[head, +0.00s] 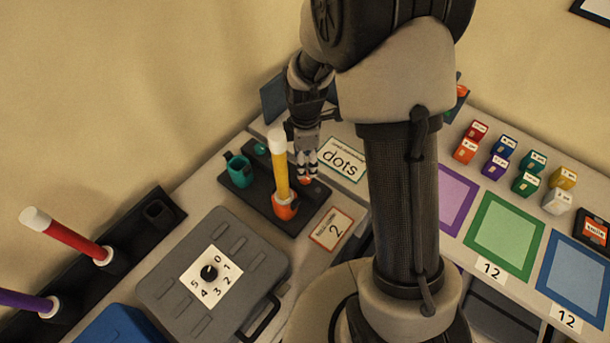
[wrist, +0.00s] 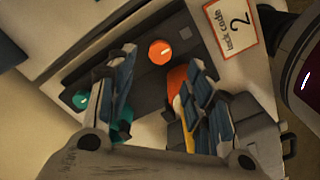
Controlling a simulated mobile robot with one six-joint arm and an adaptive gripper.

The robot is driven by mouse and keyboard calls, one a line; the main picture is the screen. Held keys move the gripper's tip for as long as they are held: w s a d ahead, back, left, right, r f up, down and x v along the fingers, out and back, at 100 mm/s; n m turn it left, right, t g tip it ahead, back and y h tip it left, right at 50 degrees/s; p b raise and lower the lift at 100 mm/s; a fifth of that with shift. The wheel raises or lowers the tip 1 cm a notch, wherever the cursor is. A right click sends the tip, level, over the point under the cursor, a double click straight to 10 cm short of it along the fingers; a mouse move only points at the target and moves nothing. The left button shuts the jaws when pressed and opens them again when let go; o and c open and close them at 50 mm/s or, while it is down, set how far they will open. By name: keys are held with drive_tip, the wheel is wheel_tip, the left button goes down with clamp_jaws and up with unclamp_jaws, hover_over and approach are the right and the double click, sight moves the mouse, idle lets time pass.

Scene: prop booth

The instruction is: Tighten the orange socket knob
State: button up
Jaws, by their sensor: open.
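The orange socket knob (wrist: 160,51) is a round disc with a white mark, on the dark base (head: 241,203). In the head view it is partly hidden below my gripper (head: 305,165). In the wrist view it shows beyond and between the fingertips of my open, empty gripper (wrist: 158,60). I cannot tell whether the fingers touch it. The orange socket (head: 285,207) beside it holds an upright yellow tube (head: 280,168) with a white cap. In the wrist view the socket (wrist: 175,82) and tube are partly behind the right finger.
A teal socket (head: 238,170) and teal knob (head: 262,149) share the base. A card reading 2 (head: 331,229) and a "dots" card (head: 342,161) lie nearby. A grey case with a dial (head: 213,270) stands in front. The yellow tube rises close beside my gripper.

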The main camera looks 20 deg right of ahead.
wheel_tip(320, 180, down, 7)
drive_tip(key=shift+b, duration=0.8)
drive_tip(key=shift+c, duration=0.5)
drive_tip(key=c, duration=1)
